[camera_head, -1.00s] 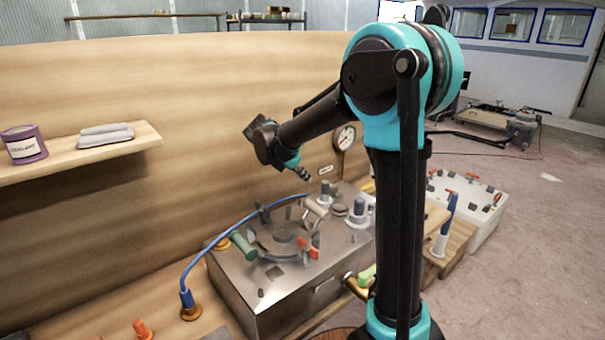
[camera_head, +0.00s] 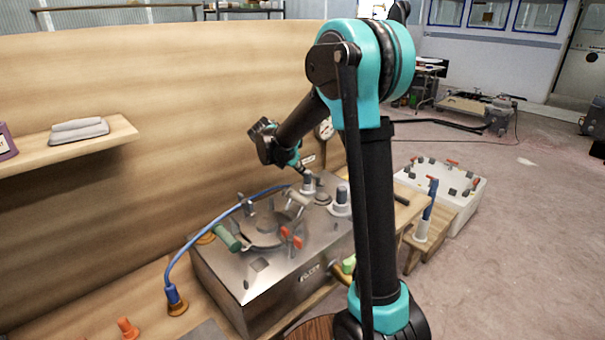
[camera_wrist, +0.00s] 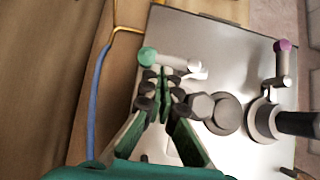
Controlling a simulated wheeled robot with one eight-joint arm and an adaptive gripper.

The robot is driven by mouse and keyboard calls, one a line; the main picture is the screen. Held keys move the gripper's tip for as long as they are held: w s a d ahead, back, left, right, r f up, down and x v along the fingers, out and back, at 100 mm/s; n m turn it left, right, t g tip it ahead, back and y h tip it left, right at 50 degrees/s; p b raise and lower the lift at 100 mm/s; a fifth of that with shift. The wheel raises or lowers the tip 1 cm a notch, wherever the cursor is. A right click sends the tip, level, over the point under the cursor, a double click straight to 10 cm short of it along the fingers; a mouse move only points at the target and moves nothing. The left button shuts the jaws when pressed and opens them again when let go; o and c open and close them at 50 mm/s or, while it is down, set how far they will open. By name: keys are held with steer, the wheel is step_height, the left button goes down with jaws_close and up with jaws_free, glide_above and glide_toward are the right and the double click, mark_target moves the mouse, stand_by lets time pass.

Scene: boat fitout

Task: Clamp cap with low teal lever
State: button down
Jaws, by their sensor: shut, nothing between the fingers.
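My gripper (camera_wrist: 165,95) is shut and empty above the metal box in the wrist view. In the head view my gripper (camera_head: 301,170) is small, pointing down over the box's back edge beside a grey post. A teal ball knob (camera_wrist: 147,57) on a short pale lever (camera_wrist: 178,63) shows just beyond my fingertips in the wrist view. The fingers partly cover the lever, and I cannot tell whether they touch it. A grey hex piece (camera_wrist: 200,106) and a round grey disc (camera_wrist: 224,114) lie right of the fingers. I cannot tell which part is the cap.
A purple-knobbed lever (camera_wrist: 283,60) and a dark post in a grey collar (camera_wrist: 264,121) stand at right in the wrist view. The metal box (camera_head: 270,295) carries a green handle (camera_head: 228,237) and red handle (camera_head: 290,238). A blue hose (camera_head: 200,235) arches along its left side.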

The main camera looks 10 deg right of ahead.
steer(key=shift+w+d+m+g+h, duration=0.15)
steer(key=shift+w+m+g, duration=0.15)
steer(key=shift+m, duration=0.15)
steer(key=shift+w+m+g+h, duration=0.15)
steer(key=shift+m+g, duration=0.15)
steer(key=shift+m, duration=0.15)
steer(key=shift+w+d+m+g, duration=0.15)
steer(key=shift+w+m+g, duration=0.2)
steer(key=shift+m, duration=0.35)
steer(key=shift+w+d, duration=0.5)
steer(key=shift+w, duration=0.05)
steer(key=shift+w+d, duration=0.55)
steer(key=shift+d, duration=0.35)
steer(key=shift+w+d+m+g+h, duration=0.15)
steer(key=shift+d+m+g+h, duration=0.2)
steer(key=shift+m+g, duration=0.35)
steer(key=shift+d, duration=1.15)
steer(key=shift+d, duration=0.2)
steer(key=shift+a+r, duration=0.1)
steer(key=v, duration=1.1)
steer(key=shift+s+a+r, duration=0.25)
steer(key=shift+s+a, duration=0.05)
steer(key=shift+s, duration=0.05)
